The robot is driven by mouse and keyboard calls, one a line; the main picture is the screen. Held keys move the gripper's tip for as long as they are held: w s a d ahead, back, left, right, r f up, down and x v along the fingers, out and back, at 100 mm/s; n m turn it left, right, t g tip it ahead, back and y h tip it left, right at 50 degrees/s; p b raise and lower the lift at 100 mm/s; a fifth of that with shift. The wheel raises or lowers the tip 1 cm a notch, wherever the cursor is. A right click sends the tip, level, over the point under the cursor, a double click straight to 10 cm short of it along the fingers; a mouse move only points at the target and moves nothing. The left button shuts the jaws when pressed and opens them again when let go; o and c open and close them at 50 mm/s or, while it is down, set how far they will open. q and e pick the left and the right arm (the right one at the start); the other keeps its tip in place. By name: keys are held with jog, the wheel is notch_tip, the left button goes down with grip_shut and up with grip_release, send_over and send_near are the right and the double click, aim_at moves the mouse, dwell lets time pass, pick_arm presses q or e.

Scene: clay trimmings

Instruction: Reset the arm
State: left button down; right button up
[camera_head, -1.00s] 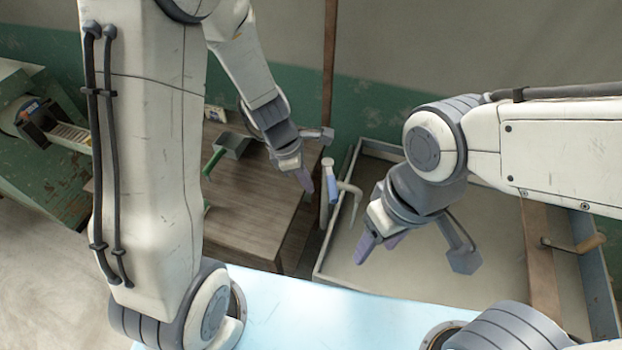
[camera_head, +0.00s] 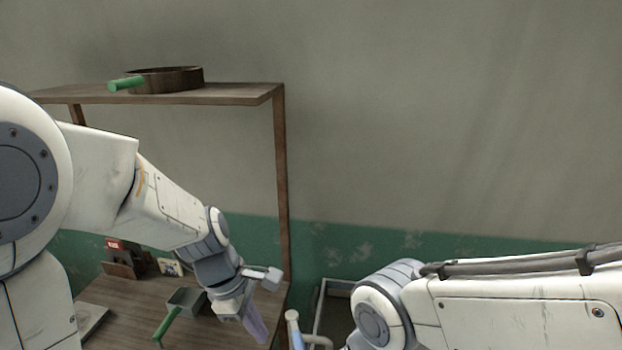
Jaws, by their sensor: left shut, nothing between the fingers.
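My left gripper (camera_head: 254,322) hangs from the left arm over the right part of the wooden table, fingers pointing down. Its purple fingers are together with nothing between them. My right arm comes in from the right edge, and its gripper is below the bottom of the picture, out of view. A scoop with a green handle (camera_head: 168,324) and a grey pan lies on the table just left of the left gripper, apart from it.
A shelf (camera_head: 240,92) on posts stands above the table (camera_head: 125,300), holding a round brown sieve (camera_head: 180,80) and a green-handled item (camera_head: 126,84). A red-labelled box (camera_head: 122,264) sits at the table's back. A tray (camera_head: 335,305) is partly visible right of the table.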

pick_arm(q)
jog(key=s+d+f+m+y+b, duration=0.1)
jog(key=s+d+f+m+b, duration=0.2)
jog(key=s+m, duration=0.4)
jog(key=s+d+f+m+y+b, duration=0.1)
jog(key=s+m, duration=0.7)
jog(key=m, duration=0.9)
jog(key=shift+d+f+b, duration=0.9)
jog(key=shift+d+b, duration=0.1)
jog(key=shift+b, duration=0.85)
pick_arm(e)
notch_tip(320, 180, down, 9)
pick_arm(q)
jog(key=shift+s, duration=0.1)
dwell(3.2)
